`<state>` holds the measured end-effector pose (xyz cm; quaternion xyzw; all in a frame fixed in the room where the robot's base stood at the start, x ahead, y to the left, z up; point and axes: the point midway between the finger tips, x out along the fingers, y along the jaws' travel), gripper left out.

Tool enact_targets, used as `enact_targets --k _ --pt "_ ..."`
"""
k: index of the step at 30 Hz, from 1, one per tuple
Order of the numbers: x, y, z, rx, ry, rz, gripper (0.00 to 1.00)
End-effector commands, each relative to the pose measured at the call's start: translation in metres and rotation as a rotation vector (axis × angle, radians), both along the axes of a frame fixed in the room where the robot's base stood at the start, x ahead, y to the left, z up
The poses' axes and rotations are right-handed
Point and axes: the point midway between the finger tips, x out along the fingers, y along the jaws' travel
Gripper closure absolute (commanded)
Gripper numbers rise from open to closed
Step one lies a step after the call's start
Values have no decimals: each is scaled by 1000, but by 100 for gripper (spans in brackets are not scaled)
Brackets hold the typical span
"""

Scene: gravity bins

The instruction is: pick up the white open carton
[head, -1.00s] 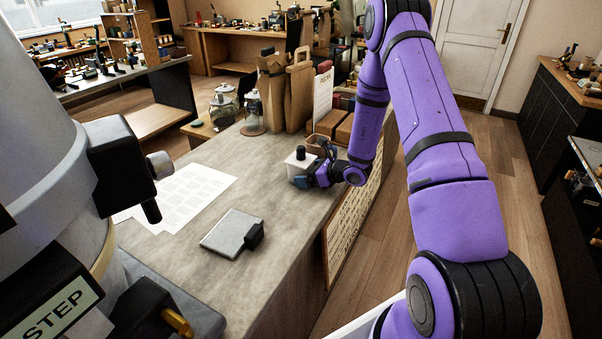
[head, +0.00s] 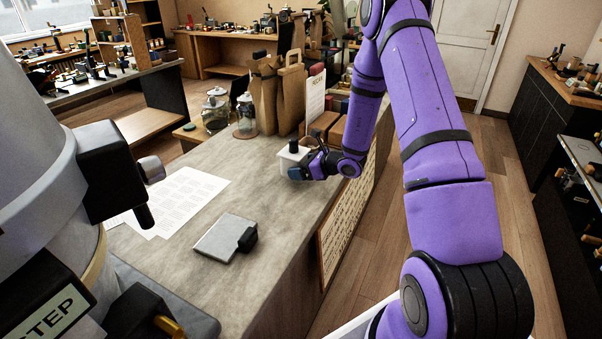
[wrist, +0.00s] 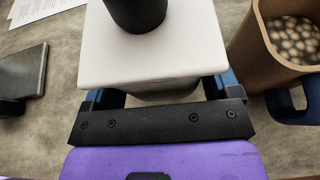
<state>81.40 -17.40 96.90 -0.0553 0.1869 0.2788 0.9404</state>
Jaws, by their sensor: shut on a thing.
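A white box-like carton (head: 286,161) is held over the counter (head: 262,205), with a dark cylinder (head: 293,146) standing up from its top. In the wrist view the carton (wrist: 130,62) shows a flat pale top, and the dark cylinder (wrist: 136,12) is cut off by the upper edge. My gripper (head: 301,172) is shut on the carton. In the wrist view its blue fingers reach past both sides under the pale top; the fingertips are hidden. I cannot see an open mouth on the carton.
A brown open container (wrist: 258,50) of rounded pale bits stands close on the right in the wrist view. Paper bags (head: 291,95), glass jars (head: 246,115) and an upright sign (head: 314,95) stand behind. A grey flat device (head: 220,237) and paper sheets (head: 180,200) lie nearer.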

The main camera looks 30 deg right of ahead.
Motion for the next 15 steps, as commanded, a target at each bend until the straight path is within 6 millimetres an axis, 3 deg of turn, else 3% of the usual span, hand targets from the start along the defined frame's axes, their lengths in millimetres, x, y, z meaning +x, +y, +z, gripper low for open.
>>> enact_targets --k 8,15 --pt "-34 -10 3 0 1 -3 41" --pt "-81 -22 7 0 3 -4 41"
